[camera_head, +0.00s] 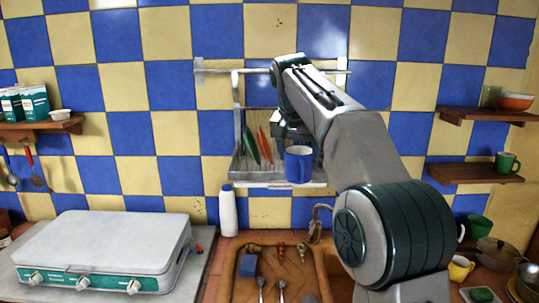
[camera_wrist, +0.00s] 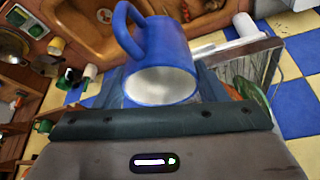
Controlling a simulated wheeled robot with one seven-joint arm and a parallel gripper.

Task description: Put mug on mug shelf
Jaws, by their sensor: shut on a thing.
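A blue mug (camera_head: 299,163) with a white inside is held by my gripper (camera_head: 292,132), in front of the wall dish rack. In the wrist view the blue mug (camera_wrist: 165,62) fills the middle, its handle at the upper left and its open mouth facing the camera. My gripper is shut on it; the mug hides much of the fingers. I cannot tell whether the mug touches the rack. A wooden shelf (camera_head: 465,174) on the right wall bears a green mug (camera_head: 507,162) at its right end; its left part is bare.
The dish rack (camera_head: 240,165) holds a green and an orange plate. An upper right shelf (camera_head: 470,115) bears an orange bowl (camera_head: 515,101). Below are a sink (camera_head: 228,275), a white bottle (camera_head: 228,211), a stove (camera_head: 105,250), a yellow mug (camera_head: 460,268) and a pot (camera_head: 497,252).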

